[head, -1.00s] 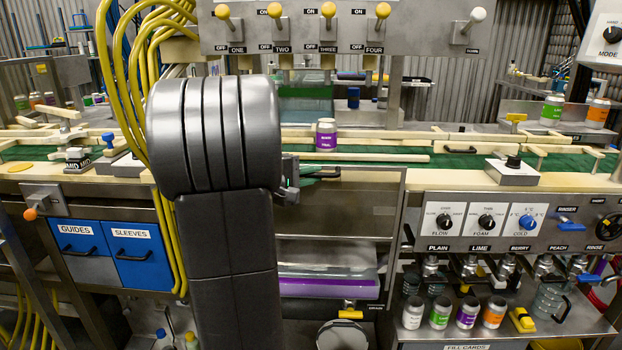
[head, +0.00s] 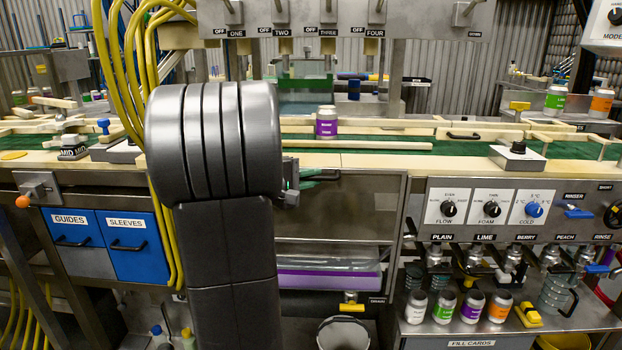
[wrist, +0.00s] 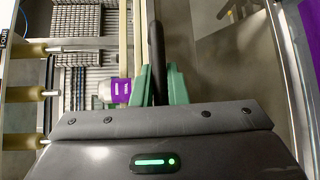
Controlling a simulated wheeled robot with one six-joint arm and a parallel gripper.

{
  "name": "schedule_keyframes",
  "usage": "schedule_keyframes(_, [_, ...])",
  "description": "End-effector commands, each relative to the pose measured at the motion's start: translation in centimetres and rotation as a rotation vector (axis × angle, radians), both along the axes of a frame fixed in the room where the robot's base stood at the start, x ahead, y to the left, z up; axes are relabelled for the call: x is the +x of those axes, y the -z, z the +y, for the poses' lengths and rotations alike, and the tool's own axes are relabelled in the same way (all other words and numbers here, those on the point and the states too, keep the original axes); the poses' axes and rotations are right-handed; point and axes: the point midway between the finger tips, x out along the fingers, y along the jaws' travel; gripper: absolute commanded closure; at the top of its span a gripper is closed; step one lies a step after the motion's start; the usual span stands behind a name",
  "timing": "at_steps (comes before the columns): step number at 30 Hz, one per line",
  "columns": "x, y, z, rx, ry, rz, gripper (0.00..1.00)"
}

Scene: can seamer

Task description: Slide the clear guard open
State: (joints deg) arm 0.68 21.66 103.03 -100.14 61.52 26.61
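My gripper (wrist: 160,80) has green fingers, one on each side of a dark bar handle (wrist: 156,40), and they look closed against it in the wrist view. In the head view the handle (head: 326,178) shows just right of my wrist, at the upper edge of a grey, see-through-looking front panel (head: 350,205). This panel appears to be the clear guard, though its outline is hard to make out. My arm hides the panel's left part and most of the gripper.
A can with a purple label (head: 326,124) stands on the green conveyor (head: 385,145) behind. A purple-edged tray (head: 330,283) sits low under the panel. To the right are a dial panel (head: 490,207) and several cans. Blue drawers (head: 135,245) are on the left.

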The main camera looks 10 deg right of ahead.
Motion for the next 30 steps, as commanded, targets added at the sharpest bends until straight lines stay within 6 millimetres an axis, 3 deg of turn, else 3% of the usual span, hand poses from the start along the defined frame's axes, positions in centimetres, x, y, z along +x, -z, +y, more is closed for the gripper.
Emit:
schedule_keyframes(1, [0.0,-0.1,0.0,0.0,0.0,-0.001,0.78])
schedule_keyframes(3, [0.0,-0.1,0.0,0.0,0.0,-0.001,0.66])
schedule_keyframes(14, [-0.2,-0.1,0.4,0.0,-0.001,-0.001,0.66])
schedule_keyframes(30, [-4.3,-1.5,8.3,0.0,-0.005,-0.002,0.66])
